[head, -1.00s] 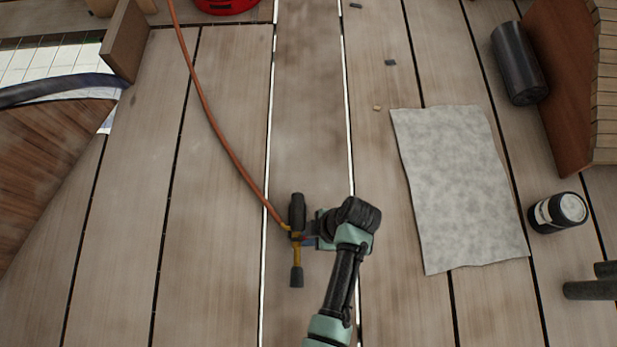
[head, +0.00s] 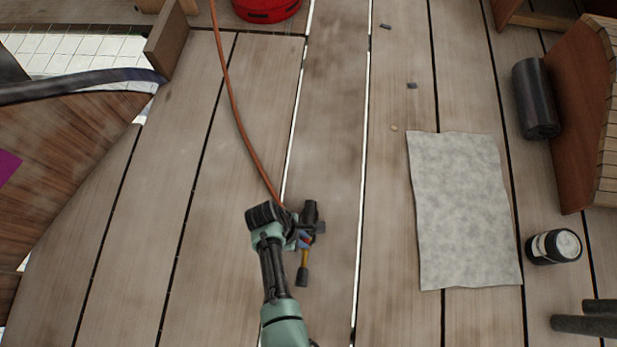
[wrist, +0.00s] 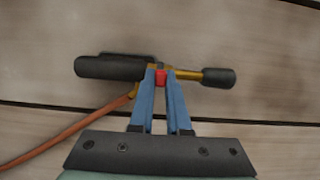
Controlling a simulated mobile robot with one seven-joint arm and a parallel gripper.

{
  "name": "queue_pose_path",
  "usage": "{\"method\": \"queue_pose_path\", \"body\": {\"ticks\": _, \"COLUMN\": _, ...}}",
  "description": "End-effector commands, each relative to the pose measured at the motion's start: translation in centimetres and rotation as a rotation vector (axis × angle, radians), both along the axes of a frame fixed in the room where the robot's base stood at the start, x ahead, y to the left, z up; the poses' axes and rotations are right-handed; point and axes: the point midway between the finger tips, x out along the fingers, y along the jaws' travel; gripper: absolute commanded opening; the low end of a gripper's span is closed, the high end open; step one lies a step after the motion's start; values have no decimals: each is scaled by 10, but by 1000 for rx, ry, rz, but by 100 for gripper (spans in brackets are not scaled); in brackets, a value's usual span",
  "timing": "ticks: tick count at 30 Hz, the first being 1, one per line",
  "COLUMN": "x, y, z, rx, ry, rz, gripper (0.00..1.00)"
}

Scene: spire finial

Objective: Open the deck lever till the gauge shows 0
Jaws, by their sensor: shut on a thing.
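My gripper (head: 303,240) is low over the deck. In the wrist view its blue fingers (wrist: 160,84) are shut on a small red part (wrist: 160,76) in the middle of a torch-like tool. The tool has a black grip (wrist: 108,68) and a brass tube with a black end (wrist: 218,77). In the head view the tool (head: 303,276) lies to the right of my wrist. An orange hose (head: 238,118) joins it. I cannot make out a gauge or its reading, and I cannot tell whether the red part is the deck lever.
A grey mat (head: 465,210) lies to the right. Beyond it are a black roll (head: 536,98), a dark jar (head: 553,247) and dark bars (head: 585,325). A red bucket (head: 267,8) stands at the top. The planks (head: 130,230) to the left are bare.

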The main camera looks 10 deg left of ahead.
Motion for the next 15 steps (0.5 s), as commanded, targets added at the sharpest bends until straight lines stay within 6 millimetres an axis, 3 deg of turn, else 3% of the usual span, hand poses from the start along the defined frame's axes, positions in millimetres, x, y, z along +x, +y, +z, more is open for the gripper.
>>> {"method": "queue_pose_path", "body": {"ticks": 15, "x": 1, "y": 18, "z": -8, "rx": -323, "ry": -4, "rz": -1, "gripper": 0}}
